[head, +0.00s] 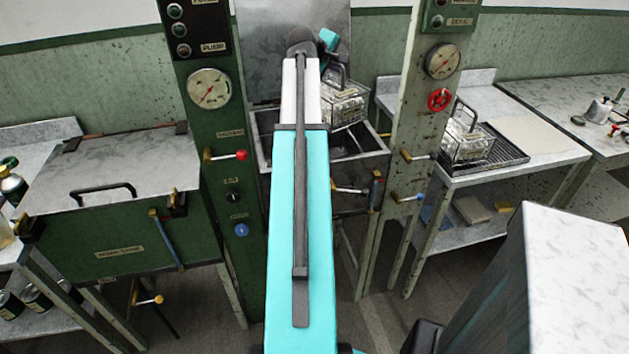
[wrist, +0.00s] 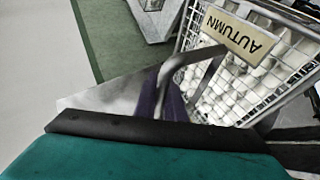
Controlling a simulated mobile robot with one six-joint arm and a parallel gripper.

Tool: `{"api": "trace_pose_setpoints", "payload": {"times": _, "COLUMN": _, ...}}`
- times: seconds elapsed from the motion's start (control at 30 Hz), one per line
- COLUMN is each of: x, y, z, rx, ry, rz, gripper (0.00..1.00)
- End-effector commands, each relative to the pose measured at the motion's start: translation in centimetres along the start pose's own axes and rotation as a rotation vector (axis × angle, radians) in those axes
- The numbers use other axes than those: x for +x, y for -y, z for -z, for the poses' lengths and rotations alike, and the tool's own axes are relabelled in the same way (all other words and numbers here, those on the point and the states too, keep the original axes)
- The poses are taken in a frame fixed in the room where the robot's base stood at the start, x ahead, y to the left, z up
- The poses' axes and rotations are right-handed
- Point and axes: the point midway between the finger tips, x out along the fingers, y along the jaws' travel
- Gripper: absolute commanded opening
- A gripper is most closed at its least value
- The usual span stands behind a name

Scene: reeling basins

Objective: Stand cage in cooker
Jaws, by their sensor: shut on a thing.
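A wire cage (head: 345,108) full of pale cocoons is at the right side of an open metal basin, which looks like the cooker (head: 262,150), its lid (head: 262,60) raised behind. The cage looks slightly tilted. I cannot tell whether it hangs above the basin or rests in it. In the wrist view the cage (wrist: 215,95) bears a label (wrist: 238,32) reading AUTUMN. My gripper (wrist: 180,92) is shut on its bent grey handle (wrist: 188,58). In the head view my arm hides the basin's middle, and the fingertips are not clear.
A second cage (head: 465,138) stands on a black drip tray (head: 507,152) on the right bench. A green tank (head: 115,235) with its lid shut is at the left. Control posts (head: 222,150) and (head: 425,115) flank the basin, with valve levers jutting out.

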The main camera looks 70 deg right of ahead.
Motion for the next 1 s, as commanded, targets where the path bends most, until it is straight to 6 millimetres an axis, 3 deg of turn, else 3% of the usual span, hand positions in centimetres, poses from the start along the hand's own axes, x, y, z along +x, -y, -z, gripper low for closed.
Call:
{"api": "trace_pose_setpoints", "payload": {"times": 0.43, "x": 0.1, "y": 0.9, "z": 0.3, "rx": -0.004, "ry": -0.007, "rz": 0.001, "gripper": 0.0}}
{"api": "trace_pose_setpoints", "payload": {"times": 1.0, "x": 3.8, "y": 7.2, "z": -1.2, "rx": -0.005, "ry": -0.009, "rz": 0.002, "gripper": 0.0}}
